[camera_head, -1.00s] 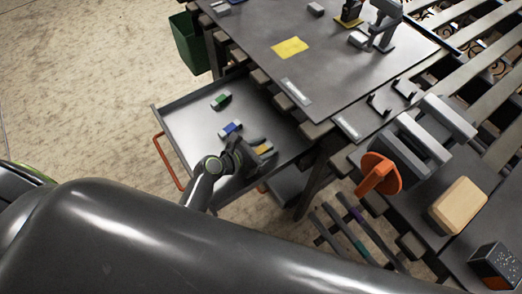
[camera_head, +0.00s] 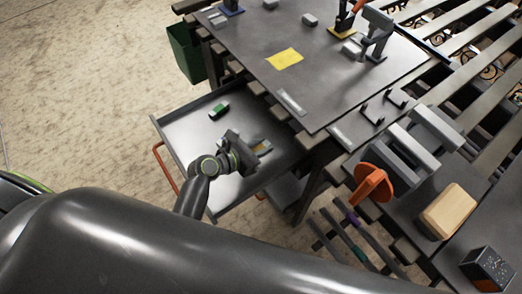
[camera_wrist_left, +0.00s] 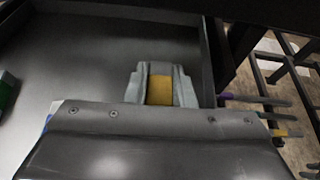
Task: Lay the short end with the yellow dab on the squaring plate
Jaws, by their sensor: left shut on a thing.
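My left gripper (camera_head: 258,148) is over the right part of the open grey drawer (camera_head: 186,122). It is shut on the short end with the yellow dab (camera_wrist_left: 160,90), whose yellow face shows between the two fingers in the left wrist view. How far it is above the drawer floor is hard to tell. The dark flat plate (camera_head: 330,85) on the bench, which seems to be the squaring plate, bears a yellow square (camera_head: 285,59) and lies beyond the drawer, up and right. My right gripper is not in view.
A short end with a green dab (camera_head: 219,110) lies in the drawer; a blue bit (camera_wrist_left: 48,118) shows beside my gripper. Clamps (camera_head: 375,35) and small grey blocks stand on the plate. An orange-handled tool (camera_head: 372,184) and a tan block (camera_head: 450,210) are at right.

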